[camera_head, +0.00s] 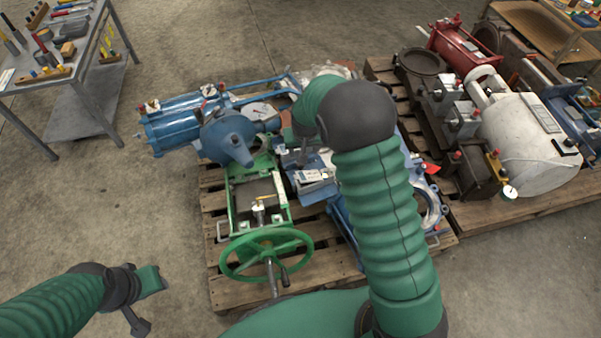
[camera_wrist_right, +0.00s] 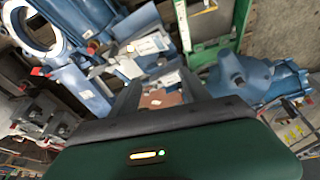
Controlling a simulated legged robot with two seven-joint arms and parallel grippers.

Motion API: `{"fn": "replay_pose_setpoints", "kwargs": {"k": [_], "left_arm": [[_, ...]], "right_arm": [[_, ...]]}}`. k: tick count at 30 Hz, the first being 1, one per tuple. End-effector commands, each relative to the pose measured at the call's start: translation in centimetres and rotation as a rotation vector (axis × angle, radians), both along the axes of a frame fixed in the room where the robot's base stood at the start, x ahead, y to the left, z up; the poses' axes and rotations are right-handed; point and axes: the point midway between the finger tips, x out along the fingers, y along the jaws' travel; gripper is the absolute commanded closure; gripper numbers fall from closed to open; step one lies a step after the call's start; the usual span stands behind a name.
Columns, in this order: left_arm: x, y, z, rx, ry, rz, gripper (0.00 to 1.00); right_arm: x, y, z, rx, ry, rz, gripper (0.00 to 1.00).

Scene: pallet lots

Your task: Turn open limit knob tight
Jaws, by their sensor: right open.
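A blue valve actuator (camera_head: 185,125) lies at the left of the near pallet, with small red-tipped fittings on it and a conical blue housing (camera_head: 228,140). I cannot tell which fitting is the open limit knob. My right gripper (camera_head: 302,155) is over the middle of the pallet, right of the housing and partly hidden by my arm. In the right wrist view the gripper (camera_wrist_right: 160,88) is open, with blue valve parts beyond its fingers; the conical housing (camera_wrist_right: 238,75) is to the right. My left gripper (camera_head: 150,300) is open and empty over the floor at lower left.
A green frame with a green handwheel (camera_head: 267,254) stands at the front of the wooden pallet (camera_head: 235,295). A second pallet at right holds a white motor (camera_head: 525,140) and a red machine (camera_head: 465,48). A tool bench (camera_head: 85,50) stands at upper left. Floor between bench and pallet is clear.

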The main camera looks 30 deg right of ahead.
Motion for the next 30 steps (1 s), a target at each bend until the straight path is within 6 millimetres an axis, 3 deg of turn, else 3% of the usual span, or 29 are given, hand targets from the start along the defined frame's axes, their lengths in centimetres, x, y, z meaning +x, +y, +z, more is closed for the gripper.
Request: {"fn": "replay_pose_setpoints", "kwargs": {"k": [1,3,13,24,30], "left_arm": [[0.0,0.0,-3.6,0.000,0.000,0.000,0.64],[0.0,0.0,-5.2,0.000,0.000,0.000,0.64],[0.0,0.0,-7.3,0.000,-0.002,0.000,0.64],[0.0,0.0,-12.6,0.000,-0.001,0.000,0.64],[0.0,0.0,-15.0,0.000,-0.001,0.000,0.64]], "right_arm": [[1.0,0.1,-3.4,-0.008,-0.016,-0.049,0.45],[2.0,-0.1,-4.5,-0.013,-0.038,-0.119,0.45],[4.0,-0.5,-6.2,-0.017,-0.080,-0.221,0.45],[6.9,-2.3,-15.3,-0.016,-0.078,-0.218,0.45],[8.4,-3.2,-19.2,-0.016,-0.081,-0.217,0.45]]}}
